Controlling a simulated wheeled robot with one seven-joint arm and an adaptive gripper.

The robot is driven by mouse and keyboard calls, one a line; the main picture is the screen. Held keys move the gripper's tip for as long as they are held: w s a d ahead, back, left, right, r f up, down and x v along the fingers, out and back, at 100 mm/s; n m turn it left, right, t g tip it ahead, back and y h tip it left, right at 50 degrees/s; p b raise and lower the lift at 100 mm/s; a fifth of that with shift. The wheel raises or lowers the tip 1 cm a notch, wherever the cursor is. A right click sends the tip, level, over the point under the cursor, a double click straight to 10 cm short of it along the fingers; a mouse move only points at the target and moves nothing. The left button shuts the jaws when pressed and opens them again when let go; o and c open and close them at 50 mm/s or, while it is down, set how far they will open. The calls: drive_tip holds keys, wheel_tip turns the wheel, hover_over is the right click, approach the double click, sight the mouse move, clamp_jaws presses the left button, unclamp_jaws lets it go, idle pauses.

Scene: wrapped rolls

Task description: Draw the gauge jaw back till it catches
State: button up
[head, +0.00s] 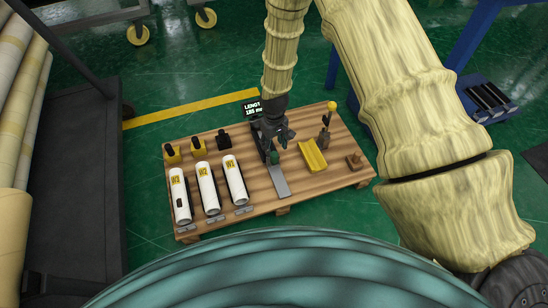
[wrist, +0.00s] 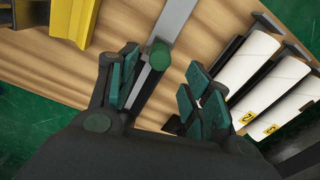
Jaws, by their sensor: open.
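The length gauge stands on the wooden pallet, with a flat grey metal rail (head: 279,183) and a black display (head: 252,108) reading a length in mm. A green round-ended handle (wrist: 159,55) stands over the rail in the wrist view; I take it as part of the gauge jaw. My gripper (head: 275,146) is over the gauge, pointing down. In the wrist view my gripper (wrist: 162,88) is open, with green-padded fingers either side of the handle. The handle is nearer the left finger; I cannot tell whether they touch. My gripper hides much of the jaw in the head view.
Three white wrapped rolls with yellow labels (head: 207,187) lie left of the gauge on the pallet (head: 250,211). A yellow trough (head: 313,157), a small post with a yellow knob (head: 331,108) and a wooden block (head: 355,161) are to the right. A dark cart (head: 75,190) stands left.

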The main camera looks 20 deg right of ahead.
sight(274, 154)
wheel_tip(274, 154, down, 7)
drive_tip(key=shift+f+b, duration=0.1)
drive_tip(key=shift+b, duration=1.1)
clamp_jaws()
